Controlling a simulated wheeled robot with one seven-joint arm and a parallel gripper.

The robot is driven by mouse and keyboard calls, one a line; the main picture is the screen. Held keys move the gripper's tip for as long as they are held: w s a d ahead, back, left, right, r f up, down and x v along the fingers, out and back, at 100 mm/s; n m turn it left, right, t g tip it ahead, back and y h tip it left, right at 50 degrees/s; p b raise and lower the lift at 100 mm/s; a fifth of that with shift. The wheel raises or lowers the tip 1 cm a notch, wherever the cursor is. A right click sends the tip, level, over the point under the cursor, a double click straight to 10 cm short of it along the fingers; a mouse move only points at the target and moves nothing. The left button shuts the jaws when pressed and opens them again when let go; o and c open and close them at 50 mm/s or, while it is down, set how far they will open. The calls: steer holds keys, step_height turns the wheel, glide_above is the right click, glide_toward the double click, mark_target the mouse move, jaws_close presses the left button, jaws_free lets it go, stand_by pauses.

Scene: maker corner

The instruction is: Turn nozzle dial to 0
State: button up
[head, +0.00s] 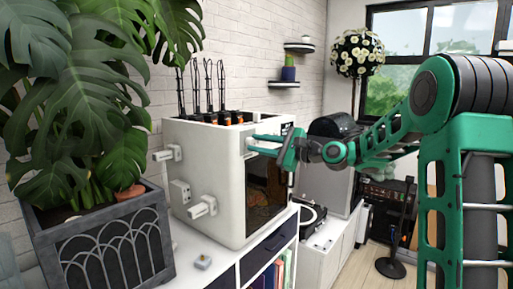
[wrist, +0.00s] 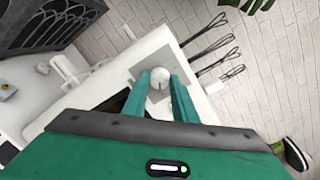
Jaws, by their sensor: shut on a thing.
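The white boxy machine (head: 216,165) stands on the white cabinet in the head view, its dark window facing right. The nozzle dial (wrist: 160,77) is a small round pale knob on a grey plate of the machine (wrist: 115,88), seen in the wrist view. My gripper (head: 254,144) reaches the upper part of the machine's front from the right. In the wrist view my gripper (wrist: 161,82) has one green finger on each side of the dial, shut on it. The fingers hide the dial in the head view. I cannot read any dial marks.
A large leafy plant in a grey planter (head: 105,250) stands at the left. Several black whisk-like stalks (head: 208,85) rise from the machine's top. Pale fittings stick out of its left side. A turntable (head: 313,218) sits behind on the right.

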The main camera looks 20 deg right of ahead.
steer(key=shift+a+f+n, duration=0.1)
steer(key=shift+n, duration=0.2)
steer(key=n, duration=0.5)
steer(key=shift+s+h, duration=0.1)
steer(key=shift+h, duration=0.2)
steer(key=n, duration=0.6)
steer(key=shift+a+f+h, duration=0.1)
steer(key=shift+h, duration=0.2)
steer(key=n+h, duration=0.1)
steer(key=n, duration=0.9)
steer(key=shift+f+n, duration=0.15)
steer(key=shift+n, duration=0.25)
steer(key=o, duration=0.9)
steer(key=shift+o, duration=0.7)
steer(key=shift+t, duration=0.3)
